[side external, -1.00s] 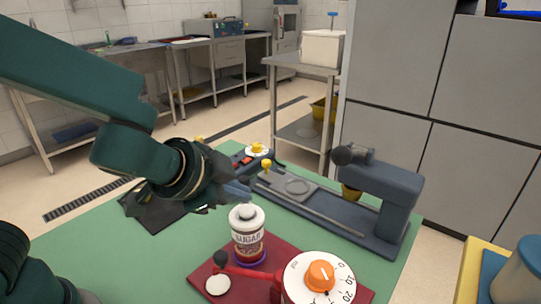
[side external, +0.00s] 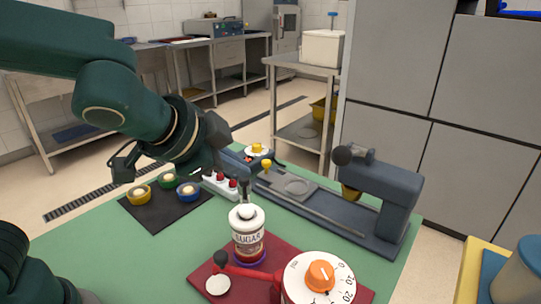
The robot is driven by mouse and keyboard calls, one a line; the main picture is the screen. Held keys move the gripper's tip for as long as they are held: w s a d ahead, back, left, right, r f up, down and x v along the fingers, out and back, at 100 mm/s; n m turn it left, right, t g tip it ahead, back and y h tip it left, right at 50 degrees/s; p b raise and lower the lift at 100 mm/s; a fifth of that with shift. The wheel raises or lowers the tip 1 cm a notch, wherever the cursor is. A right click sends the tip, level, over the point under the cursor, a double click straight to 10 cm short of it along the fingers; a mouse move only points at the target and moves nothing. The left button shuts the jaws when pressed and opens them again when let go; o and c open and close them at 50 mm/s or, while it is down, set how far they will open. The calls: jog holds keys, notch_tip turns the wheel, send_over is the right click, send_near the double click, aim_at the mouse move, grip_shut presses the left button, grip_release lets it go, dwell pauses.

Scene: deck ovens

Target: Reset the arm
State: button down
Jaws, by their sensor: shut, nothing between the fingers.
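My gripper (side external: 243,188) shows in the side external view at the end of my dark green arm, left of centre. Its fingers are shut and empty and point down. In the picture their tips lie just above the lid knob of a white sugar jar (side external: 247,240); I cannot tell how far apart they are in depth. The jar stands upright on a purple ring on a dark red board (side external: 205,270).
A black mat (side external: 160,215) holds yellow, green and blue round pieces. A grey-blue press (side external: 385,190) stands at the right. A dial with an orange knob (side external: 320,276) is in front. Green table (side external: 110,255) is bare at front left.

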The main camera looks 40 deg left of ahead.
jog(key=shift+w+a+r, duration=0.1)
jog(key=shift+a, duration=0.2)
jog(key=s+a+r+n+y, duration=0.1)
jog(key=s+a+n, duration=0.45)
jog(key=a, duration=0.25)
jog(key=s+d+f+n+g+h, duration=0.2)
jog(key=s+d+f+g, duration=0.1)
jog(key=s, duration=0.6)
jog(key=shift+f+g, duration=0.3)
jog(key=shift+f, duration=0.5)
